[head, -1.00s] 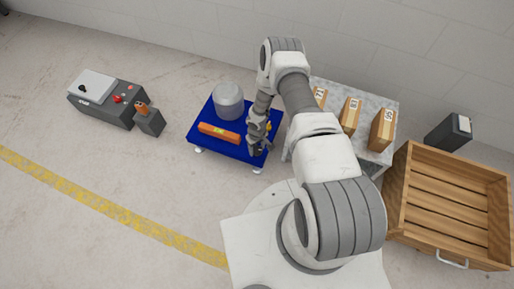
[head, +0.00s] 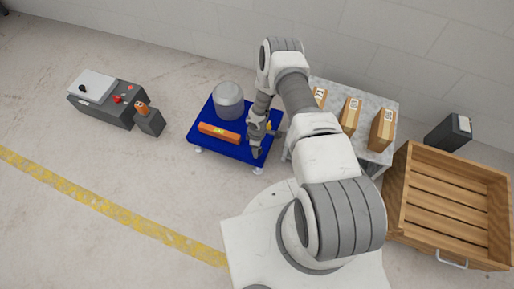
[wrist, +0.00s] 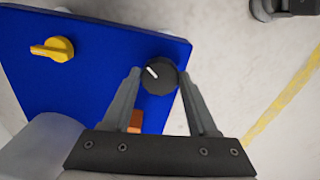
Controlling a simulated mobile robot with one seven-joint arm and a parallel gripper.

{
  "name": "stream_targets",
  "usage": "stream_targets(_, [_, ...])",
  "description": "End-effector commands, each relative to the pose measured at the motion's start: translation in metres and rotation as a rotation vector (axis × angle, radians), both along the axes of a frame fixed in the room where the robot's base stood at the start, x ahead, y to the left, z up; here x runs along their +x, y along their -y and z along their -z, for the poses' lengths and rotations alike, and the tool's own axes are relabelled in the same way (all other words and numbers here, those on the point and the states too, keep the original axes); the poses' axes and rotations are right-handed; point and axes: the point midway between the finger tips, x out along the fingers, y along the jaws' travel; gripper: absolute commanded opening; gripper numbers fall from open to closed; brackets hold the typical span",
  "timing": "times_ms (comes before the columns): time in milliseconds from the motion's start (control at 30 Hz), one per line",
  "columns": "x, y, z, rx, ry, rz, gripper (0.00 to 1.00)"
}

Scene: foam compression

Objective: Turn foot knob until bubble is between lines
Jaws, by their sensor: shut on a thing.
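A black round knob (wrist: 158,76) with a white pointer mark sits near the corner of the blue platform (wrist: 95,65) in the wrist view. My gripper (wrist: 160,80) is shut on the knob, one finger at each side; it also shows in the head view (head: 256,153) at the platform's right front corner. The orange spirit level (head: 219,133) lies on the platform, with a yellow-green vial in its middle. The bubble and its lines are too small to make out.
A grey cylinder (head: 228,100) stands on the platform behind the level. A yellow knob (wrist: 52,49) sits on the platform too. A table (head: 385,106) with several cardboard boxes is to the right, beside a wooden crate (head: 407,164). A control box (head: 108,101) stands left on open floor.

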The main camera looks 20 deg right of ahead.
Motion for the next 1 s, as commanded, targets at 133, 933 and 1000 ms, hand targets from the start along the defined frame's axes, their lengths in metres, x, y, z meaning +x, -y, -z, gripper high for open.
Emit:
stream_targets(133, [0.0006, -0.0003, 0.0004, 0.001, 0.002, -0.028, 0.04])
stream_targets(933, [0.0003, -0.0003, 0.0003, 0.001, 0.0, -0.038, 0.89])
stream_targets(1000, [0.0002, -0.0002, 0.0002, 0.001, 0.0, -0.038, 0.89])
